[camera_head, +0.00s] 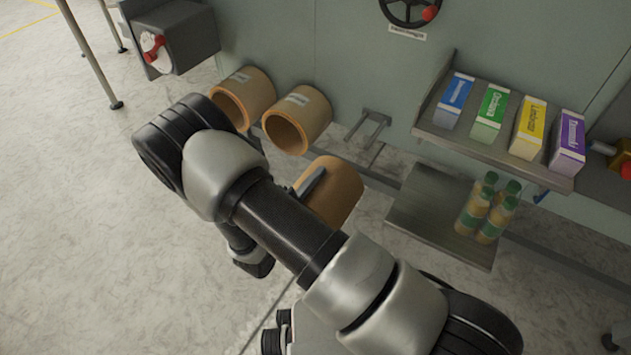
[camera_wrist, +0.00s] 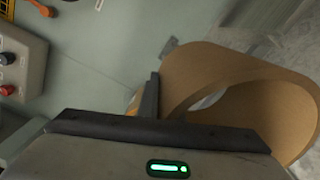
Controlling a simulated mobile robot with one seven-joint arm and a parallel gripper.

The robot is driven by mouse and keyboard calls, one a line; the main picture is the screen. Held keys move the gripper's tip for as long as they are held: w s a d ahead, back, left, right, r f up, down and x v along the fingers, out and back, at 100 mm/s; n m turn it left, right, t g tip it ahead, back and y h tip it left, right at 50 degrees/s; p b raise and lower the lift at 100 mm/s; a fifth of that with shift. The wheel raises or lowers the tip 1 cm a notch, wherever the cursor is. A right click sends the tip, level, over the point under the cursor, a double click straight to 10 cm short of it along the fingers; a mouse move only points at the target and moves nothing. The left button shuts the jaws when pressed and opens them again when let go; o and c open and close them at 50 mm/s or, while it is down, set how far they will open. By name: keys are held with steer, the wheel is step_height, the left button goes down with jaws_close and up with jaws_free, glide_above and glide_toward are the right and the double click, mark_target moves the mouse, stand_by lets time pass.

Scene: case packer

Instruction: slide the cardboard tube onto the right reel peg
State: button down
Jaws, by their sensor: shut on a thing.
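The cardboard tube (camera_head: 340,188) is a short, wide brown ring held out in front of the machine. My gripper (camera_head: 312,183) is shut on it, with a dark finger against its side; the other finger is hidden. In the wrist view, the tube (camera_wrist: 215,68) fills the right side, its hollow opening partly visible, and a dark finger (camera_wrist: 152,98) shows at its left edge. The right reel peg (camera_head: 371,124), a pair of bare metal prongs on the green panel, stands beyond and above the tube in the head view, apart from it.
Two similar brown rolls, the left roll (camera_head: 258,88) and the nearer roll (camera_head: 312,112), sit left of the peg. A shelf (camera_head: 440,135) with coloured cartons juts out at right. Below it is a metal tray (camera_head: 425,222) with several bottles. Open floor lies at left.

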glide_toward(355, 131)
steer(key=shift+r, duration=1.2)
steer(key=shift+s+d+b+x, duration=0.15)
steer(key=shift+b+x, duration=0.25)
steer(key=shift+x, duration=0.85)
steer(key=shift+s+d+b+x, duration=0.15)
steer(key=shift+b+x, duration=0.3)
steer(key=shift+x, duration=0.8)
steer(key=shift+s+d+b+x, duration=0.15)
steer(key=shift+b+x, duration=0.25)
steer(key=shift+x, duration=0.85)
steer(key=shift+w, duration=0.1)
steer(key=shift+f, duration=0.2)
steer(key=c, duration=1.9)
jaws_free()
steer(key=shift+o, duration=0.2)
steer(key=shift+f, duration=0.1)
steer(key=p+v, duration=0.3)
steer(key=v, duration=1.3)
steer(key=shift+a, duration=0.1)
steer(key=shift+s+a, duration=0.3)
steer(key=shift+s, duration=0.3)
